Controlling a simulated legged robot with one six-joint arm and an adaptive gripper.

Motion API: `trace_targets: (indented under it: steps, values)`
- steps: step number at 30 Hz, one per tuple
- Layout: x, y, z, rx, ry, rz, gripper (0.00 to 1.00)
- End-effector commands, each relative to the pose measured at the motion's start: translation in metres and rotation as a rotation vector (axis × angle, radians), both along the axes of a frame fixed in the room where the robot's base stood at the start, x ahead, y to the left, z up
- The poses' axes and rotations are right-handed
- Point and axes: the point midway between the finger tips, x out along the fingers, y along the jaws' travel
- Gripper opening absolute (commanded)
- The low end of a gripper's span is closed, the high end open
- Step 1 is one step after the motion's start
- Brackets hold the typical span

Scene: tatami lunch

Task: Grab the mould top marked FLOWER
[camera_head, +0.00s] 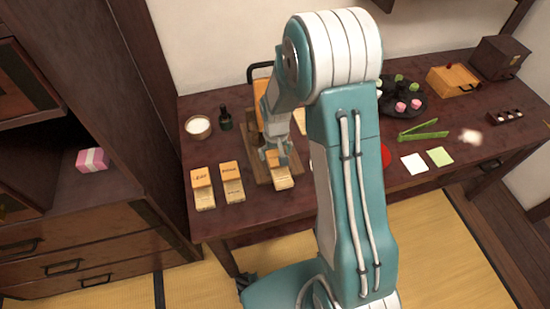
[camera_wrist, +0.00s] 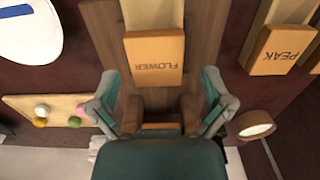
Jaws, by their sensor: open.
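The mould top marked FLOWER (camera_wrist: 155,58) is a tan-orange wooden block with its lettering upside down in the wrist view. It rests on a paler wooden block (camera_wrist: 155,15) over a brown wooden board (camera_wrist: 204,30). In the head view the paler block (camera_head: 283,184) shows at the board's front, with the orange top partly hidden by my gripper. My gripper (camera_wrist: 160,108) is open and empty, its two fingers spread apart beside the lower end of the FLOWER top. In the head view my gripper (camera_head: 273,153) hangs over the board (camera_head: 262,175), close to the block.
A similar block marked PEAK (camera_wrist: 283,45) lies to the right in the wrist view. In the head view two like moulds (camera_head: 202,178) (camera_head: 230,170) lie left of the board. A bowl (camera_head: 198,127) and dark bottle (camera_head: 225,119) stand behind them. My arm hides the table's middle.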

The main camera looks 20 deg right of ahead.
Motion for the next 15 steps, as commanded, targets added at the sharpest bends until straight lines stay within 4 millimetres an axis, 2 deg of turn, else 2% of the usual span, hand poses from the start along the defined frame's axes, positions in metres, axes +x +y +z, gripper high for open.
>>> trace_targets:
  steps: [1, 5, 13, 14, 15]
  values:
    - [-0.001, -0.001, -0.01, 0.0, 0.004, -0.001, 1.0]
    - [0.0, -0.002, -0.024, 0.001, 0.001, 0.0, 1.0]
    - [0.0, -0.001, -0.027, 0.0, -0.001, -0.001, 1.0]
    - [0.0, -0.001, -0.027, 0.0, -0.001, -0.001, 0.91]
    - [0.0, -0.001, -0.027, 0.0, -0.001, 0.0, 0.73]
